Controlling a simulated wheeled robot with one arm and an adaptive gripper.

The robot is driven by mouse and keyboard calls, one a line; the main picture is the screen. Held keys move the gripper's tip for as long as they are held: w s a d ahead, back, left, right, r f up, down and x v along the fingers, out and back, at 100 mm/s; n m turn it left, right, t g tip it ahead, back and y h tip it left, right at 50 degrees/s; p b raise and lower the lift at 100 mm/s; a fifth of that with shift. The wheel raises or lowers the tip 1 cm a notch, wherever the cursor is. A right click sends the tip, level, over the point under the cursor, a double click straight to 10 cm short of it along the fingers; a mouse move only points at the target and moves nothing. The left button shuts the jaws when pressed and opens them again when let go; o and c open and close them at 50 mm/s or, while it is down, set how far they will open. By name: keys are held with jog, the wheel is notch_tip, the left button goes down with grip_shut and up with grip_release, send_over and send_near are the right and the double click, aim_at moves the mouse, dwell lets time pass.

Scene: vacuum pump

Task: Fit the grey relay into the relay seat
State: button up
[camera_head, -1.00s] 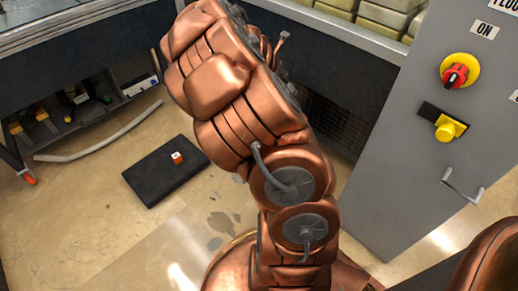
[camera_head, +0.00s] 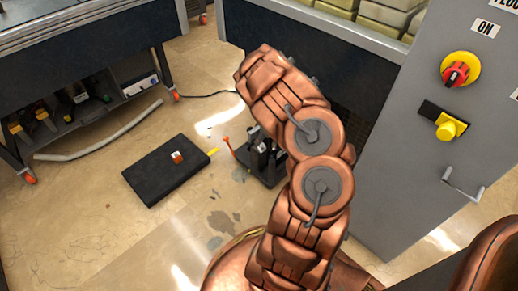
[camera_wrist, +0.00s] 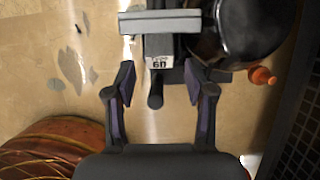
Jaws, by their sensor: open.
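In the wrist view my gripper (camera_wrist: 161,76) is open. Its two fingers stand apart on either side of a grey-black part with a white numbered label (camera_wrist: 160,62); I cannot tell whether this part is the grey relay or belongs to the pump. A short dark rod (camera_wrist: 155,95) sticks out between the fingers, with gaps on both sides. In the head view the dark pump assembly (camera_head: 268,168) stands on the floor, partly hidden by my arm. My gripper is not clear there. I cannot make out the relay seat.
A black mat (camera_head: 150,180) with a small orange-red item (camera_head: 178,157) lies left of the pump. In the wrist view a round black body (camera_wrist: 240,28) and an orange knob (camera_wrist: 262,76) lie close to the right finger. A grey cabinet (camera_head: 400,190) stands at right.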

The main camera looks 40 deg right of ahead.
aim_at(259, 148)
jog(key=shift+b+x, duration=1.05)
jog(key=shift+x, duration=1.9)
jog(key=shift+c, duration=0.3)
jog(key=shift+r, duration=0.1)
grip_shut()
